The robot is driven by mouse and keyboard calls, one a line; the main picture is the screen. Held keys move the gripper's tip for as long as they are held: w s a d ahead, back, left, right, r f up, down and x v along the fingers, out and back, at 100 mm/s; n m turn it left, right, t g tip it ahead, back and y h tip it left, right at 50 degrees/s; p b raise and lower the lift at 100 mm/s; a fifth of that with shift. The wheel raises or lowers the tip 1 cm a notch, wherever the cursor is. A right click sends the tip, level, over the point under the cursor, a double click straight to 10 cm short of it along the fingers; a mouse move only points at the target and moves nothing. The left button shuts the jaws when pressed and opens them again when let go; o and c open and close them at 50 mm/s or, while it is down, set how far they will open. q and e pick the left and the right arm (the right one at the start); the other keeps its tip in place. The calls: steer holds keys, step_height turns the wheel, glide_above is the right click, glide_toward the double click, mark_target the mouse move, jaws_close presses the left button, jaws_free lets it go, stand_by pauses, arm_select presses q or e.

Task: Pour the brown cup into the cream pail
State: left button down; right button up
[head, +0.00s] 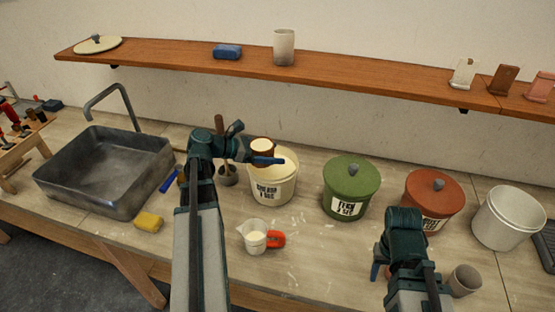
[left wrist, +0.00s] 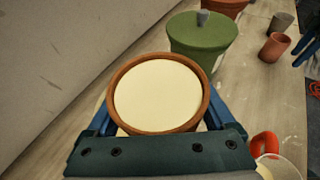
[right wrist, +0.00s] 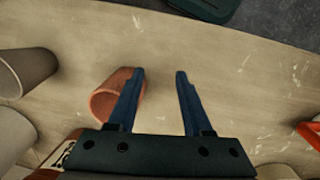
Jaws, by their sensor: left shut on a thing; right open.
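My left gripper (head: 266,158) is shut on the brown cup (head: 262,146) and holds it above the back rim of the cream pail (head: 272,188). In the left wrist view the brown cup (left wrist: 118,78) looks upright and is full of a smooth cream-coloured content. The cream pail stands open on the bench, with a label on its front; its inside is partly hidden by the cup and gripper. My right gripper (right wrist: 161,75) is open and empty. A terracotta cup (right wrist: 107,100) lies partly behind its left finger in the right wrist view.
A green lidded pail (head: 350,180), a red lidded pail (head: 440,192) and a white pail (head: 508,218) stand to the right. A measuring jug (head: 254,238) with an orange handle stands in front. A grey cup (head: 464,281) is beside my right arm. A shelf (head: 180,62) runs above.

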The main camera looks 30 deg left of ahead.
arm_select(q)
steer(key=shift+w+d+f, duration=0.1)
steer(key=shift+d+f, duration=0.05)
steer(key=shift+f, duration=0.25)
arm_select(e)
steer(key=shift+w+d+f, duration=0.1)
steer(key=shift+f, duration=0.35)
arm_select(q)
steer(key=shift+r, duration=0.1)
arm_select(e)
steer(key=shift+r, duration=0.2)
